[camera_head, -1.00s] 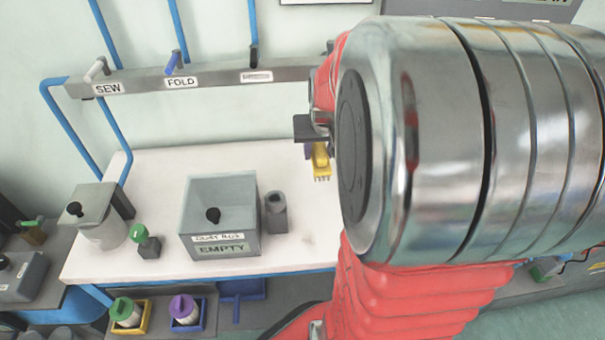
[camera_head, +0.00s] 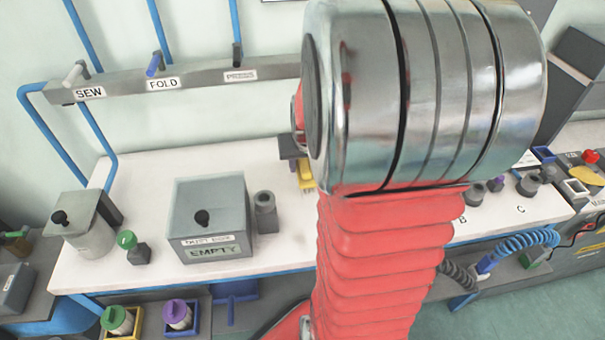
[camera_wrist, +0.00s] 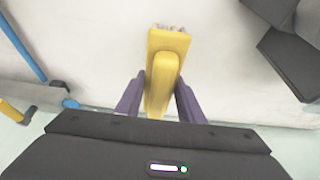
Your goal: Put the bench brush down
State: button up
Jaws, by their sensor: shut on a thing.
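The yellow bench brush (camera_wrist: 163,75) is in my gripper (camera_wrist: 158,100), with a purple finger on each side of its handle in the wrist view. Its pale bristle tufts point away from my gripper, toward the top of that view. In the head view the brush (camera_head: 306,177) shows as a small yellow piece, bristles down, in front of the white bench top (camera_head: 140,178). My own arm hides most of my gripper (camera_head: 297,160) there. I cannot tell whether the bristles touch the bench.
A grey box marked EMPTY (camera_head: 212,225) and a small grey holder (camera_head: 265,212) stand on the bench to the left of the brush. A lidded jar (camera_head: 88,232) stands farther left. Dark blocks (camera_wrist: 290,60) lie at the right of the wrist view. Bare bench surrounds the brush.

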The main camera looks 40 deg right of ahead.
aim_at(305, 164)
jog(key=shift+f, duration=0.15)
jog(key=shift+f, duration=1.75)
jog(key=o, duration=1.2)
jog(key=shift+f, duration=0.1)
jog(key=shift+v, duration=6.1)
jog(key=shift+a, duration=0.1)
jog(key=s+a+r+n, duration=0.2)
jog(key=a, duration=0.6)
jog(key=s+a+r+n+t+y, duration=0.1)
jog(key=s+a+r+n, duration=0.1)
jog(key=a, duration=0.6)
jog(key=s+a+r+n+t+y, duration=0.1)
jog(key=s+a+r+n, duration=0.1)
jog(key=a, duration=0.7)
jog(key=shift+s+r+n, duration=0.4)
jog(key=shift+r, duration=0.35)
